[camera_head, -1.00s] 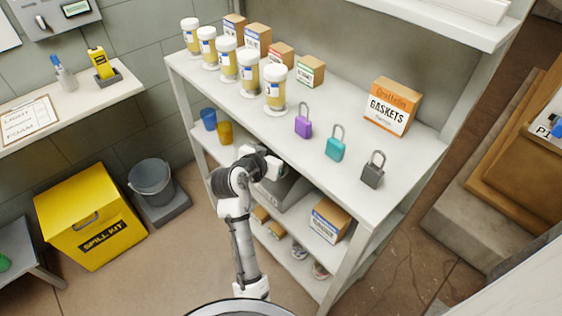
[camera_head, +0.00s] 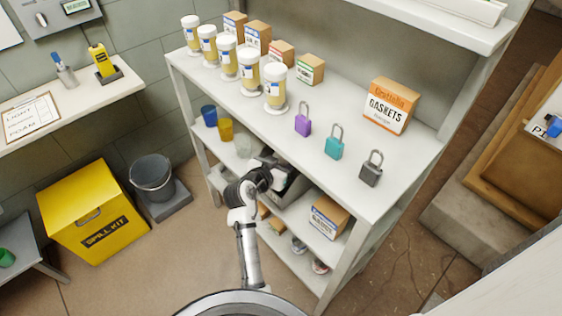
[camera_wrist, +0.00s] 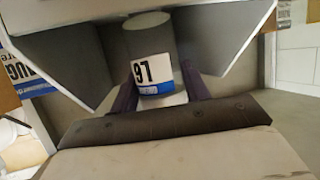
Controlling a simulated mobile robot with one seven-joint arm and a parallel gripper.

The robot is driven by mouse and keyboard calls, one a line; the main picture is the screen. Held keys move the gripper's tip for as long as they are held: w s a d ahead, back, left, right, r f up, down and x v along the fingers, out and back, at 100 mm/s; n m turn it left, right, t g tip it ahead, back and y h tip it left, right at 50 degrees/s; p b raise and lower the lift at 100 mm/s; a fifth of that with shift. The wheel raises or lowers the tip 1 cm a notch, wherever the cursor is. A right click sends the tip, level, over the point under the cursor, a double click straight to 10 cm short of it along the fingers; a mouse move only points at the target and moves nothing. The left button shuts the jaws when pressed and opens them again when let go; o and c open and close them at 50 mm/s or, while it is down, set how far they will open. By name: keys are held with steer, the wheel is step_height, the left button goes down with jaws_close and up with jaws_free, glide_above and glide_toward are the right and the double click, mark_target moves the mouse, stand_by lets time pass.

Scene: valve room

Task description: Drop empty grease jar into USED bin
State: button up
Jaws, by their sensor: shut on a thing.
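The grease jar (camera_wrist: 150,45) is a grey cylinder with a white and blue label reading "97" in the wrist view. My gripper (camera_wrist: 158,90) is shut on it, with a dark finger on either side. Grey sloping walls of a bin (camera_wrist: 215,45) with a pale rim flank the jar; I cannot tell how deep the jar sits between them. In the head view my gripper (camera_head: 277,177) is at a grey bin (camera_head: 293,188) on the middle shelf, and the jar is hidden. No USED lettering is readable.
The upper shelf board (camera_head: 340,185) overhangs the gripper.

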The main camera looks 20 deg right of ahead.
steer(key=shift+f+b, duration=0.4)
steer(key=shift+f, duration=0.15)
steer(key=o, duration=1.2)
steer(key=shift+r, duration=0.2)
steer(key=shift+r+p, duration=0.35)
steer(key=shift+p, duration=0.15)
steer(key=b+v, duration=0.1)
steer(key=v, duration=1.1)
steer(key=shift+r+b, duration=0.1)
steer(key=shift+b, duration=0.2)
